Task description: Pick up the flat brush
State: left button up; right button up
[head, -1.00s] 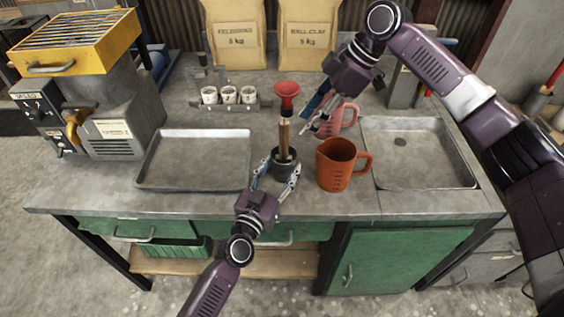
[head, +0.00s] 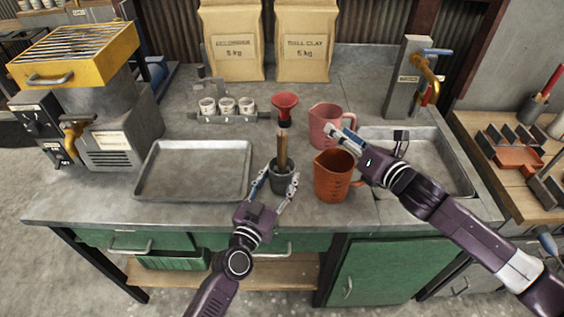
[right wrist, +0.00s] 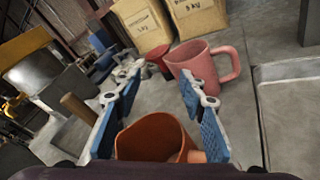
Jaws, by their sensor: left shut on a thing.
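A dark pot (head: 284,183) stands near the front of the bench, with a brown wooden handle (head: 282,152) upright in it. This looks like the flat brush, but its lower end is hidden in the pot. The handle also shows at the left in the right wrist view (right wrist: 78,108). My left gripper (head: 275,183) is shut on the pot, one finger on each side. My right gripper (head: 343,138) is open and empty, above the orange jug (head: 333,183) and to the right of the handle. Its blue-padded fingers (right wrist: 160,95) are wide apart in the right wrist view.
A pink jug (head: 324,127) and red funnel (head: 286,103) stand behind the pot. A metal tray (head: 150,190) lies left, a sink (head: 455,190) right. Small white cups (head: 226,105) and clay bags (head: 303,45) are at the back.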

aim_at(286, 139)
jog(key=s+a+r+n+g+y, duration=0.1)
jog(key=s+a+n+y, duration=0.2)
jog(key=s+n, duration=0.25)
jog(key=s+a+r+n+y, duration=0.1)
jog(key=s+a+n+y, duration=0.1)
jog(key=s+a+n, duration=0.3)
jog(key=shift+m+g, duration=0.3)
jog(key=shift+m, duration=0.15)
jog(key=x, duration=1)
jog(key=shift+a+r, duration=0.1)
jog(key=shift+r, duration=0.05)
grip_shut()
